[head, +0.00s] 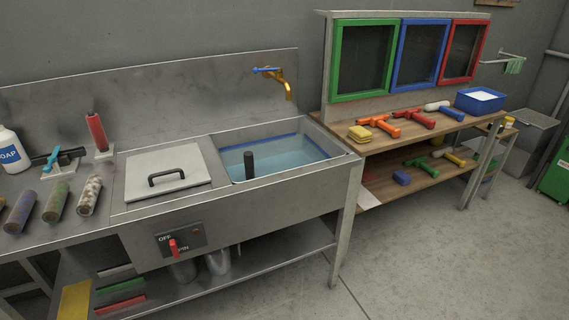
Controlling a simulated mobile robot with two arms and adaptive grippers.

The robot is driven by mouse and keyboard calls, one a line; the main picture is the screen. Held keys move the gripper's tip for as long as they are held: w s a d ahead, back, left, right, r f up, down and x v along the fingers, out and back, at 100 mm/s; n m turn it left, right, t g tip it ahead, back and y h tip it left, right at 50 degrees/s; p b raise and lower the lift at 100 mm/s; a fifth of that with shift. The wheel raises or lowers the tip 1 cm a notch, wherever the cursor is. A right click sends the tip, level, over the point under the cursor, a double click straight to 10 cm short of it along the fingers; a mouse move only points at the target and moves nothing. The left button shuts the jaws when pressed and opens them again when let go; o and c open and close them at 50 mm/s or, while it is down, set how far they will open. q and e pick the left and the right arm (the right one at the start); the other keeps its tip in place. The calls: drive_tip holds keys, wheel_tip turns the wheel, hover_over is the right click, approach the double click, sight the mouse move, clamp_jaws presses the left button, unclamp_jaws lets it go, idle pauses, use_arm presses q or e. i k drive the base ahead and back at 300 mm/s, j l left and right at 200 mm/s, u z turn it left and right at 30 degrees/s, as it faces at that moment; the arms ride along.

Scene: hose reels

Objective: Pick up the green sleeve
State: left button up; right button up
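The green sleeve (56,202) is a short, dirty-looking cylinder with brownish patches. It lies on the metal counter at the left of the head view. A blue sleeve (20,212) lies to its left and a mottled white and brown sleeve (89,196) to its right, with small gaps between them. A red sleeve (96,132) stands upright on a small holder behind them. Neither of my grippers is in view.
A white soap bottle (11,150) and a turquoise-handled tool (52,158) stand behind the sleeves. A lid with a black handle (165,175) and a water-filled sink (275,158) are to the right. A wooden bench (385,143) with tools stands beyond.

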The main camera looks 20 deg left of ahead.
sight(52, 215)
drive_tip(key=u, duration=2.05)
